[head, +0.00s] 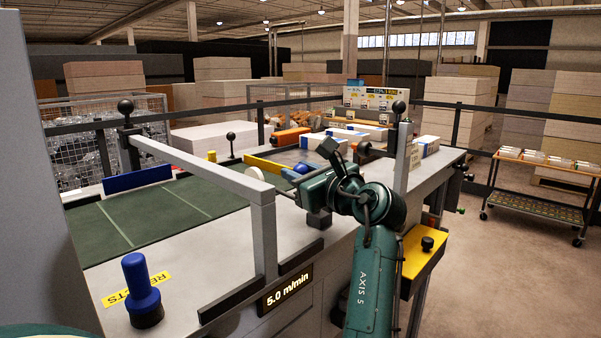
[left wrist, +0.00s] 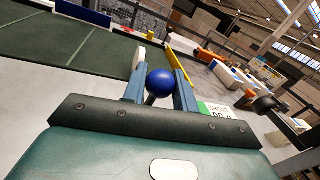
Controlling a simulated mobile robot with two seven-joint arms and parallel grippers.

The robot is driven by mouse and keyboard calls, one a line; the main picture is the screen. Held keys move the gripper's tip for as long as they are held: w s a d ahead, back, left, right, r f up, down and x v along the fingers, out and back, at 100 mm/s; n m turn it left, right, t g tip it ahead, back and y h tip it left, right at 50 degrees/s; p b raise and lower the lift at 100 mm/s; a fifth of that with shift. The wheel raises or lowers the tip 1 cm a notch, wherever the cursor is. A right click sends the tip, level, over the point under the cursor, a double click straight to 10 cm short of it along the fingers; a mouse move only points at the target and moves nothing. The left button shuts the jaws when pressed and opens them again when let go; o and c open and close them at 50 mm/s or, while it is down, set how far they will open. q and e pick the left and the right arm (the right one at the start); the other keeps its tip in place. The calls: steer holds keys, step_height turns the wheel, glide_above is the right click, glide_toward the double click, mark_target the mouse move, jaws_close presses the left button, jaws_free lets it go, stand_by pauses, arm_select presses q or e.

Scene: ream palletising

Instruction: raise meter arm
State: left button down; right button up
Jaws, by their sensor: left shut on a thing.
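My left gripper (head: 299,180) reaches over the conveyor table from the right in the head view. It is shut on a round blue knob (left wrist: 159,83), which sits on a short dark stem between the two fingers in the left wrist view. The knob also shows in the head view (head: 301,168), just above the gripper. A white disc (head: 256,174), seemingly the meter arm's wheel, is just left of the gripper; it shows edge-on in the left wrist view (left wrist: 139,57). The rest of the meter arm is mostly hidden by my gripper. My right gripper is out of view.
A grey gantry bar (head: 205,172) crosses the green belt (head: 150,215) near my gripper. A yellow guide bar (head: 265,165) lies behind the disc. A blue-capped post (head: 141,283) stands front left. A yellow box (head: 422,262) hangs at the table's right side.

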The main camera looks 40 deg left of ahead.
arm_select(q)
steer(key=shift+r, duration=0.1)
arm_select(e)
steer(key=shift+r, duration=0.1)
arm_select(q)
steer(key=shift+d+r+y+p, duration=0.15)
steer(key=shift+d+y+p, duration=0.15)
steer(key=shift+y, duration=0.3)
steer(key=shift+d+r+m+t+y, duration=0.2)
steer(key=shift+d+m+t+y, duration=0.2)
steer(key=shift+y, duration=0.2)
steer(key=shift+s+d+r+y, duration=0.1)
steer(key=shift+d+y, duration=0.3)
steer(key=shift+y, duration=0.2)
steer(key=shift+d+r+m+t+y+b, duration=0.15)
steer(key=shift+d+m+t+y+b, duration=0.35)
steer(key=shift+d+t+y, duration=0.4)
steer(key=shift+d+r+y, duration=0.1)
steer(key=shift+y, duration=0.2)
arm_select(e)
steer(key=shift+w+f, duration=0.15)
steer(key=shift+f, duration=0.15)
arm_select(q)
steer(key=shift+s+d, duration=0.1)
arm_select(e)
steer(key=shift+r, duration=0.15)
